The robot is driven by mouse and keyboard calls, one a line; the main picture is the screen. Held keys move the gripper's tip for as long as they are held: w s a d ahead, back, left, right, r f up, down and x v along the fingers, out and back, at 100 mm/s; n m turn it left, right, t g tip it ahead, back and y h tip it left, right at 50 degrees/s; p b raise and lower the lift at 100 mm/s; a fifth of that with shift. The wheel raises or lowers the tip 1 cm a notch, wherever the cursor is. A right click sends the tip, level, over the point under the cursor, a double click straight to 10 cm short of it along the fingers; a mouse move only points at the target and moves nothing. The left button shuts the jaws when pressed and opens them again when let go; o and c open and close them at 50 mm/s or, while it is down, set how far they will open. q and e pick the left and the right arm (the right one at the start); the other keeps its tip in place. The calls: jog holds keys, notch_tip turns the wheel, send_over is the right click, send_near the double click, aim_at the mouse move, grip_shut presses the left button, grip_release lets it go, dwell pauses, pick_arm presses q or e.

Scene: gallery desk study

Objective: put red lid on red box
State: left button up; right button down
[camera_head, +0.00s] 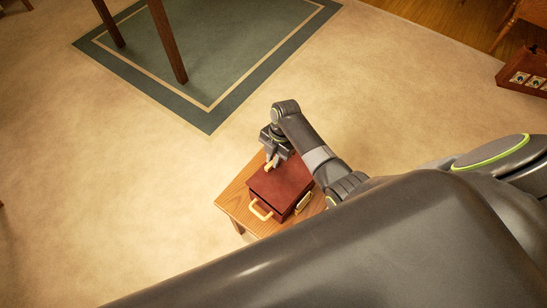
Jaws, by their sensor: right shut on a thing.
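The red box (260,208) stands on a small wooden table, with a cream handle (261,210) on its front side. The red lid (282,184) lies over the top of the box. Whether it is fully seated I cannot tell. My right gripper (271,163) is at the far edge of the lid, pointing down, shut on a small cream part there that looks like the lid's handle. My arm hides part of the box's right side. My left gripper is not in view.
The small wooden table (232,200) has a bare strip left of the box. A second cream handle (303,203) shows at the box's right. Beyond are open carpet, a green rug (205,60) with dark furniture legs, and a reddish-brown case (525,72) at far right.

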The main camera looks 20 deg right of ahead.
jog(key=shift+d+b+x, duration=0.25)
jog(key=shift+b+x, duration=0.75)
jog(key=shift+x, duration=0.15)
jog(key=shift+w+f+b, duration=0.1)
jog(key=shift+f+b, duration=0.5)
jog(key=shift+f, duration=0.4)
jog(key=c, duration=1.3)
grip_release()
jog(key=shift+c, duration=0.2)
jog(key=p+v, duration=0.2)
jog(key=v, duration=1.5)
jog(key=shift+r, duration=0.2)
jog(key=shift+w+d, duration=0.1)
